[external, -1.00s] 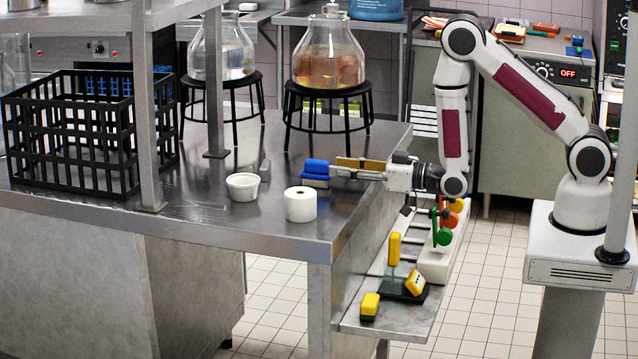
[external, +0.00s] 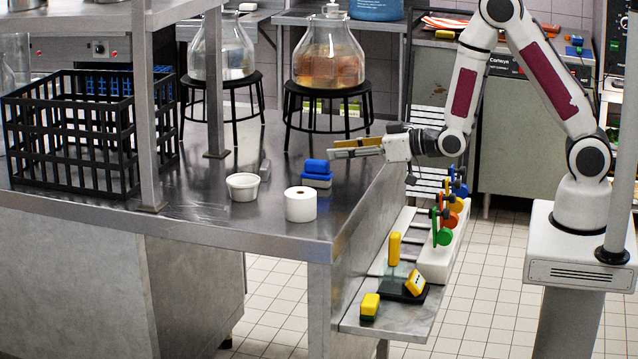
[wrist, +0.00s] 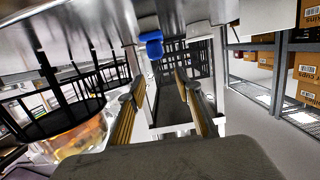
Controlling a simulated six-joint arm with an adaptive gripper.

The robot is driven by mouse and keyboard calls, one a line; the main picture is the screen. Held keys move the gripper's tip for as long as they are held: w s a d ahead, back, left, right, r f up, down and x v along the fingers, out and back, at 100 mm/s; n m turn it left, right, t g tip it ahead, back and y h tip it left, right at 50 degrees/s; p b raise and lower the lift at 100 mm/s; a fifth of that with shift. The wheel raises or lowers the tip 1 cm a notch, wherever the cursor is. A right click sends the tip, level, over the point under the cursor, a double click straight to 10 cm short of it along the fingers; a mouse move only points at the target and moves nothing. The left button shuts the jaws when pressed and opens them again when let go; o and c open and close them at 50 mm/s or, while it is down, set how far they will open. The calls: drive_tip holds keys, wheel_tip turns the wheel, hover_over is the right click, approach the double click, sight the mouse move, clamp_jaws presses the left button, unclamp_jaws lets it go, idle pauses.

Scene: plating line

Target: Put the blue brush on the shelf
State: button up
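Two blue blocks (external: 317,174), brush-like with a paler band between them, lie stacked on the steel table; I cannot tell which is a brush. One blue end also shows in the wrist view (wrist: 153,46). A blue round-headed tool (external: 461,189) stands at the back of a white rack (external: 436,262), behind yellow, orange and green ones. The rack is on the low shelf (external: 392,321) at the table's right side. My gripper (external: 332,149) is open and empty, above and to the right of the blue stack. Its parted fingers show in the wrist view (wrist: 161,80).
A white roll (external: 300,206) and a white bowl (external: 243,187) stand left of the stack. A black crate (external: 70,140) is at the far left. Yellow blocks (external: 370,306) and a black stand (external: 402,290) sit at the shelf's front. Glass jars stand on stools behind.

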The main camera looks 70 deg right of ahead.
drive_tip(key=s+r+g, duration=0.5)
drive_tip(key=s+r, duration=0.4)
drive_tip(key=s, duration=0.5)
drive_tip(key=s+d+r+g, duration=0.1)
drive_tip(key=s+g, duration=0.4)
drive_tip(key=s, duration=1.7)
drive_tip(key=shift+s+d+r, duration=0.25)
drive_tip(key=shift+s+r, duration=0.15)
drive_tip(key=shift+r, duration=0.3)
drive_tip(key=shift+o, duration=0.6)
